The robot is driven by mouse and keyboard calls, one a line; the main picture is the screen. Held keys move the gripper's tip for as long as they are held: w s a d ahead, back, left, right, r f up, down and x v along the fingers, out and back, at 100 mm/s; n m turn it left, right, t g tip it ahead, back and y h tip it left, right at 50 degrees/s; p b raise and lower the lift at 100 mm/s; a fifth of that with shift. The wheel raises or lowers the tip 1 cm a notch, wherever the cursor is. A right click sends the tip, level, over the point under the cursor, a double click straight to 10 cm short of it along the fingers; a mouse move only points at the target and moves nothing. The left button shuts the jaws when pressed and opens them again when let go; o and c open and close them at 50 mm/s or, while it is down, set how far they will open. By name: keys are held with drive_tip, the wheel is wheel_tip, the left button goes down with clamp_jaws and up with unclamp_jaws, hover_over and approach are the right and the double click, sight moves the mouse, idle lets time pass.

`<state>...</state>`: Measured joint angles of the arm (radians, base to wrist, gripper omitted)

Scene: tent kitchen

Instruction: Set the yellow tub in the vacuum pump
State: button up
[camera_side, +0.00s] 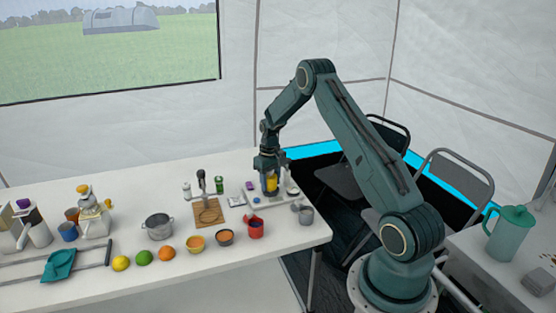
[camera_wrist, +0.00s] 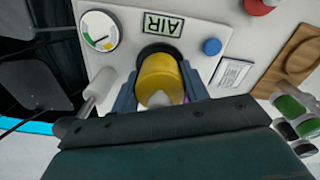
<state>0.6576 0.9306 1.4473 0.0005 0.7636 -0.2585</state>
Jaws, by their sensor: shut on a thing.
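The yellow tub (camera_side: 271,184) is between the fingers of my gripper (camera_side: 270,176), and my gripper is shut on it. In the wrist view the tub (camera_wrist: 160,72) stands between the two blue-grey fingers of my gripper (camera_wrist: 160,90). The vacuum pump (camera_side: 256,205) is a pale flat unit near the table's right end. In the wrist view the pump (camera_wrist: 215,45) shows a round gauge, an AIR label, a blue knob and a dark round opening. The tub is at this opening and covers most of it. I cannot tell how deep it sits.
A red pot (camera_side: 256,228) and a grey mug (camera_side: 305,215) are near the front. Bowls, fruit and a steel pot (camera_side: 158,226) stand further left. The table's right edge is close.

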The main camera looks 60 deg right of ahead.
drive_tip(key=shift+f, duration=0.45)
drive_tip(key=shift+r, duration=0.8)
idle(0.5)
drive_tip(key=shift+f, duration=0.8)
idle(1.1)
drive_tip(key=o, duration=0.5)
drive_tip(key=shift+r, duration=0.15)
drive_tip(key=shift+r, duration=5.35)
